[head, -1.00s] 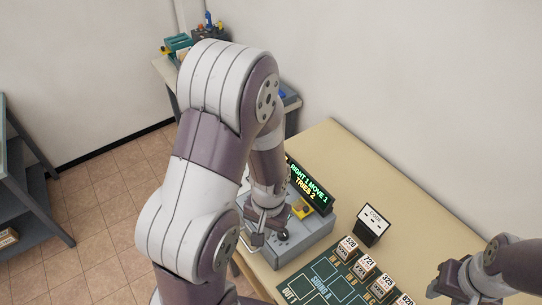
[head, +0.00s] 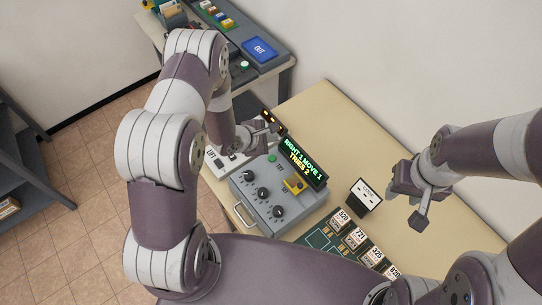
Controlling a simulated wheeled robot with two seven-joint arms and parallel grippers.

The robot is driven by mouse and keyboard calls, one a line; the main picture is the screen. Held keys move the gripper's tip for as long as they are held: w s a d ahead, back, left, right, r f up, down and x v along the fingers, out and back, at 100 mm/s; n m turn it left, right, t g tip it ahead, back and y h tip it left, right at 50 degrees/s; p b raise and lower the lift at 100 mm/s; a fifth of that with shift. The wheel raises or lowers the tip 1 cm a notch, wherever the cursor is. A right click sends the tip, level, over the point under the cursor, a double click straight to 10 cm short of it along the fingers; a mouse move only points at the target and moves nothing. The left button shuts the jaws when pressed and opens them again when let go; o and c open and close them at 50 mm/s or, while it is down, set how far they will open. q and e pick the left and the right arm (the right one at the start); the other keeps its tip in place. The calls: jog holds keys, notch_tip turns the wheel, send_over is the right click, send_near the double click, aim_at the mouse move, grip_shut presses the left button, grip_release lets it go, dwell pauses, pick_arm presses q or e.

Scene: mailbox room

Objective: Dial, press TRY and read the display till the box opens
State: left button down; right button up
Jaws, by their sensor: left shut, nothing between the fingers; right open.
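The grey lock box (head: 280,205) stands on the table with three black dials, the nearest-left dial (head: 248,176), the middle dial (head: 262,192) and the right dial (head: 278,211). A green button (head: 271,158) sits at its back left, marked with small text. A yellow part (head: 295,185) is on its right side. The display (head: 303,162) reads "RIGHT 1 MOVE 1, TRIES 2". My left gripper (head: 272,130) is shut and empty, beyond the box's back left, near the display. My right gripper (head: 420,205) is open and empty above the table's right part.
A small card stand (head: 364,197) is right of the box. Several numbered blocks (head: 354,239) stand on a dark green board (head: 317,238) at the front. A second bench (head: 262,75) with a blue "OUT" screen (head: 260,49) is at the back. The table's far part is clear.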

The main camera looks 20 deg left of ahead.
pick_arm(q)
jog(key=b, duration=0.8)
send_over(270, 160)
notch_tip(270, 160, down, 7)
jog(key=shift+w+f, duration=0.1)
jog(key=shift+f, duration=0.85)
dwell(0.9)
jog(key=shift+f+b, duration=0.3)
jog(key=shift+f, duration=0.1)
jog(key=shift+f, duration=0.45)
dwell(0.4)
jog(key=shift+r+p, duration=0.7)
jog(key=shift+r, duration=0.15)
